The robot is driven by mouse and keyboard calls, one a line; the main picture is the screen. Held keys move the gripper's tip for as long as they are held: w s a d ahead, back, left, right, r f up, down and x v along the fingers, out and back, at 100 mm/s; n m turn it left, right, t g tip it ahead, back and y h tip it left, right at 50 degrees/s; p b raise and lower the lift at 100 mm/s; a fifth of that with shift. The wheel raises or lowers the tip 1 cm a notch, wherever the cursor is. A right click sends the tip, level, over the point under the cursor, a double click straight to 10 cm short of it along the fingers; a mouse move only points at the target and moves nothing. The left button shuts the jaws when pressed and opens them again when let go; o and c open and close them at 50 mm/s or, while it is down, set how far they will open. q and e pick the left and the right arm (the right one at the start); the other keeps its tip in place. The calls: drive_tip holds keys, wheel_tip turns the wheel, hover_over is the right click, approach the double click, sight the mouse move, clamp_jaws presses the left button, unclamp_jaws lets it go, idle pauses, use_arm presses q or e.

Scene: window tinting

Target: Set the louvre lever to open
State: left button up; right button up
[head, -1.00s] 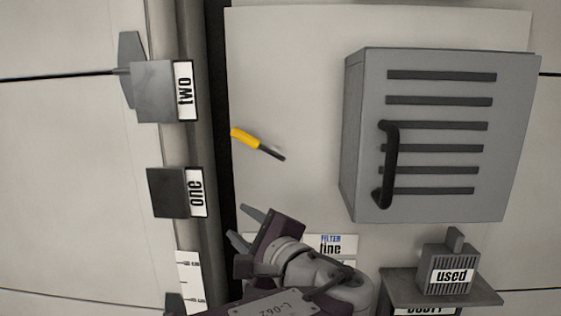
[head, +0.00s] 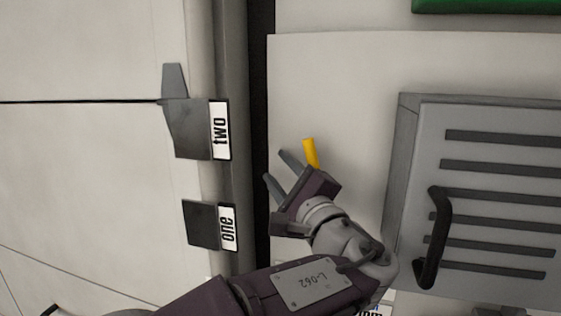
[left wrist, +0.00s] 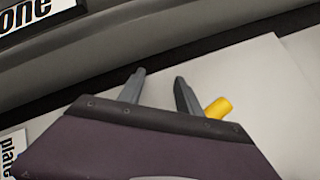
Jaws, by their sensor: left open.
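A small lever with a yellow grip (head: 310,153) is on the pale panel; its dark shaft is hidden behind my left gripper. My left gripper (head: 279,168) is open and empty, with its fingers pointing up and left, just left of the yellow grip. In the left wrist view the yellow grip (left wrist: 218,107) shows to the right of the right finger, outside the open jaws (left wrist: 159,78). I cannot tell whether they touch. My right gripper is not in view.
A grey slatted box (head: 480,150) with a dark bar handle (head: 434,240) stands right of my left arm. Blocks labelled "two" (head: 190,128) and "one" (head: 203,224) stick out at left. The pale panel (head: 340,80) is clear above the gripper.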

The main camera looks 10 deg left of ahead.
use_arm(q)
drive_tip(key=shift+s+r, duration=0.1)
drive_tip(key=shift+s, duration=0.3)
drive_tip(key=shift+w+a, duration=0.1)
drive_tip(key=shift+a, duration=0.05)
drive_tip(key=c, duration=0.6)
drive_tip(key=shift+w, duration=0.3)
clamp_jaws()
drive_tip(key=shift+s, duration=0.3)
use_arm(e)
drive_tip(key=shift+s, duration=0.25)
use_arm(q)
drive_tip(key=shift+w, duration=0.2)
use_arm(e)
drive_tip(key=shift+w, duration=0.15)
use_arm(q)
drive_tip(key=shift+s, duration=0.15)
drive_tip(key=o, duration=0.6)
unclamp_jaws()
